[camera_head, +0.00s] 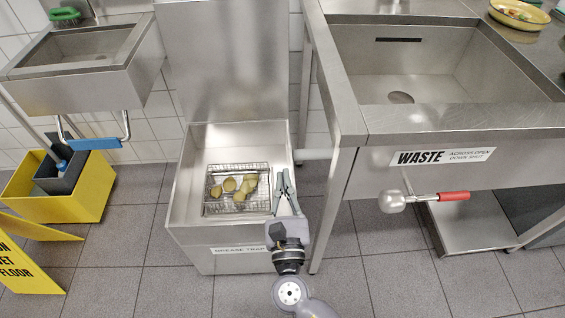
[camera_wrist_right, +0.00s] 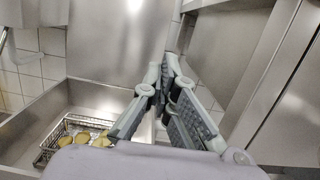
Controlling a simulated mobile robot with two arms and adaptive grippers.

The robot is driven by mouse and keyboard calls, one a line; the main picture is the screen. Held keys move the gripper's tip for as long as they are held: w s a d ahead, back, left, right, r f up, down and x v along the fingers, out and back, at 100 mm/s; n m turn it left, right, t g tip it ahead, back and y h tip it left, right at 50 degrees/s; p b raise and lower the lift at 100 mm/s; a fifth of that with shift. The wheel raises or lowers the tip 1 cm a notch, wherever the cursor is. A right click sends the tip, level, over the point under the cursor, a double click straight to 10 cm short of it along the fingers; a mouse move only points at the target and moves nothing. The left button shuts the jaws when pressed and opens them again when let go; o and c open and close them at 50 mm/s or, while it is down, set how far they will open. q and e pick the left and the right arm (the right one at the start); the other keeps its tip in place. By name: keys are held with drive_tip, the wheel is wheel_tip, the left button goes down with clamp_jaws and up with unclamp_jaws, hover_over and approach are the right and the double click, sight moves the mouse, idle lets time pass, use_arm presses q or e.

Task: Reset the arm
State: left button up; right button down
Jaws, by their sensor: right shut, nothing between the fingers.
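My right gripper (camera_head: 285,186) is over the right side of the open grease trap (camera_head: 185,205) in the head view. Its fingertips are together and nothing is between them. In the right wrist view the gripper (camera_wrist_right: 168,62) shows with its tips close together. A wire basket (camera_head: 213,207) with several yellowish round pieces (camera_head: 230,184) lies in the trap, just left of the gripper. The basket also shows at the lower left of the right wrist view (camera_wrist_right: 48,148). My left gripper is in neither view.
A steel waste sink (camera_head: 440,75) stands at right, with a red-handled lever (camera_head: 453,196) below its front. A small basin (camera_head: 85,80), a yellow bucket (camera_head: 90,195) and a yellow floor sign (camera_head: 25,265) are at left. The trap's raised lid (camera_head: 225,60) stands behind it.

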drive_tip(key=shift+s, duration=0.3)
